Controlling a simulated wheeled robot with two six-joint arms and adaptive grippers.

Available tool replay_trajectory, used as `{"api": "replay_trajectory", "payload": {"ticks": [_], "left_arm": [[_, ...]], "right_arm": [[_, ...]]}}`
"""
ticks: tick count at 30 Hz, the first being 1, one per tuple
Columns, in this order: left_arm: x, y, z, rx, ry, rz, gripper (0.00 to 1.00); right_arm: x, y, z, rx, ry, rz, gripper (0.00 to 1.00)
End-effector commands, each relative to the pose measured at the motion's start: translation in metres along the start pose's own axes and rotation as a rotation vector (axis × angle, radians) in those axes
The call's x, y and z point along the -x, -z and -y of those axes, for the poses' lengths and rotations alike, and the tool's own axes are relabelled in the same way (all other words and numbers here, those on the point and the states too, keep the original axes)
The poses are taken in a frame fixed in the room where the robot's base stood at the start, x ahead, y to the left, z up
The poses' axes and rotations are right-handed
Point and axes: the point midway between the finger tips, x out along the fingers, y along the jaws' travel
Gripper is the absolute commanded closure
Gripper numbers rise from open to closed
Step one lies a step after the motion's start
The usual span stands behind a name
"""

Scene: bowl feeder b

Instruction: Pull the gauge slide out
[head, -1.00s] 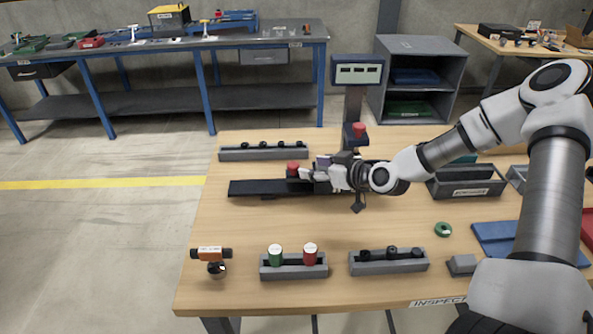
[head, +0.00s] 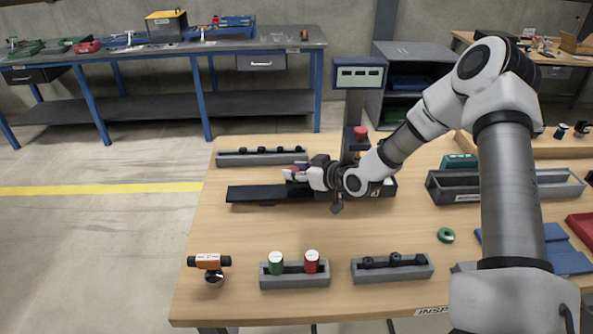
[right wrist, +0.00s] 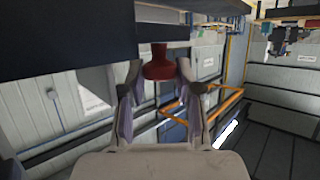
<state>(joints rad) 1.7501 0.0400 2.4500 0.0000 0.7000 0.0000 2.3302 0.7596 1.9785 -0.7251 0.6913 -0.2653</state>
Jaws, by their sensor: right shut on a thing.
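The gauge slide is a long dark flat bar (head: 252,193) lying lengthwise across the table near the middle, its left part bare. A red knob (head: 293,169) stands at its right part. My right gripper (head: 297,173) comes in from the right, low over the bar, and is shut on the red knob. In the right wrist view the red knob (right wrist: 159,64) sits between the two fingers, below a dark surface. The gripper and wrist hide part of the bar and the block at its right. My left gripper is not in view.
A post with a display (head: 360,74) and a red button (head: 360,131) stands behind my wrist. A grey rack (head: 262,159) lies behind the bar. In front are a rack with green and red cylinders (head: 295,282), another rack (head: 392,275) and an orange-black tool (head: 209,262). Table between is clear.

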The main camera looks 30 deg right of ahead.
Motion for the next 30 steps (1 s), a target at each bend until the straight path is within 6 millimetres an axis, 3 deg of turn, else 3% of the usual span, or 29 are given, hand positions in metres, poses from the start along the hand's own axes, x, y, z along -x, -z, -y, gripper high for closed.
{"api": "replay_trajectory", "payload": {"ticks": [11, 21, 30], "left_arm": [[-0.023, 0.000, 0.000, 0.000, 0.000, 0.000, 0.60], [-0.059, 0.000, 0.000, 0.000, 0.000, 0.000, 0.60], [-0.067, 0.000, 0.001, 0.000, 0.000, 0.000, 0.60]], "right_arm": [[-0.022, 0.004, 0.023, 0.006, 0.003, -0.001, 1.00], [-0.076, 0.026, 0.083, 0.010, 0.004, -0.001, 1.00], [-0.124, 0.050, 0.136, 0.007, 0.004, -0.001, 1.00]]}}
